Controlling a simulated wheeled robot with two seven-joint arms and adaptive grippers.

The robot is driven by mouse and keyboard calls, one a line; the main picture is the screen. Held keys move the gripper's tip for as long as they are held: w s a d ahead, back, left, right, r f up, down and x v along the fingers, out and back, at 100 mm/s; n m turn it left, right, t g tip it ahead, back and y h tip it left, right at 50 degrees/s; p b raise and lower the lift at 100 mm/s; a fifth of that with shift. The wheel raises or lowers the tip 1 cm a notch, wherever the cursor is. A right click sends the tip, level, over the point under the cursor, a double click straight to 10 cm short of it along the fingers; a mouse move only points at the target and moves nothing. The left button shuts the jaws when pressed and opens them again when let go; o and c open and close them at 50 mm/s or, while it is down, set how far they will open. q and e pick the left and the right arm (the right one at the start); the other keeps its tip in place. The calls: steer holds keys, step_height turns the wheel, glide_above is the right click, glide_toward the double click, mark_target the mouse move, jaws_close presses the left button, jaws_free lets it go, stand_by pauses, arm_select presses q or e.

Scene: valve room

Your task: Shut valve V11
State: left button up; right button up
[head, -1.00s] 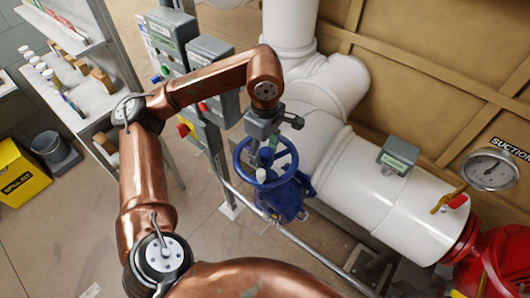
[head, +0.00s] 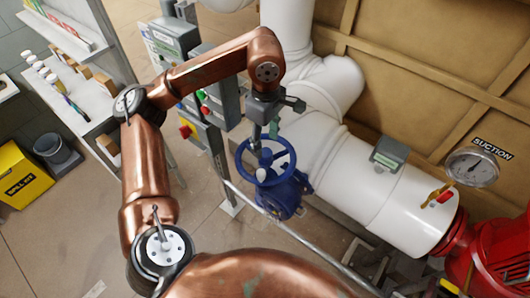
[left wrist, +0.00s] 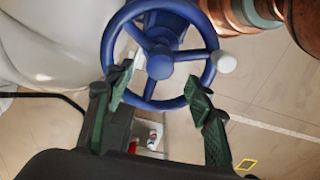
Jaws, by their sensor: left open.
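A blue valve handwheel (head: 288,144) with a white knob sits on a blue valve body (head: 284,199) below the white pipe, in the middle of the head view. In the left wrist view the spoked wheel (left wrist: 160,67) fills the upper middle, its white knob (left wrist: 226,63) at the right of the rim. My left gripper (head: 265,131) is above the wheel, pointing down at it. In the left wrist view its green-padded fingers (left wrist: 160,93) are spread apart near the lower rim, with nothing between them gripped. I cannot read a V11 label. My right gripper is not in view.
A white pipe (head: 385,195) with a green-faced box (head: 390,152) runs to a red pump (head: 490,255) and a suction gauge (head: 472,167). Control boxes (head: 172,42) stand behind my left arm. A thin grey rail (head: 310,245) passes below the valve. A yellow spill kit (head: 22,178) stands at left.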

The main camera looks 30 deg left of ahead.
arm_select(q)
steer(key=n, duration=0.1)
steer(key=n+p, duration=0.1)
steer(key=n, duration=0.1)
steer(key=shift+r+n+p, duration=0.2)
steer(key=shift+n+p, duration=0.1)
steer(key=n, duration=0.2)
steer(key=n+p, duration=0.1)
steer(key=n, duration=0.2)
steer(key=shift+f+n, duration=0.2)
steer(key=shift+n, duration=0.1)
steer(key=shift+f, duration=0.1)
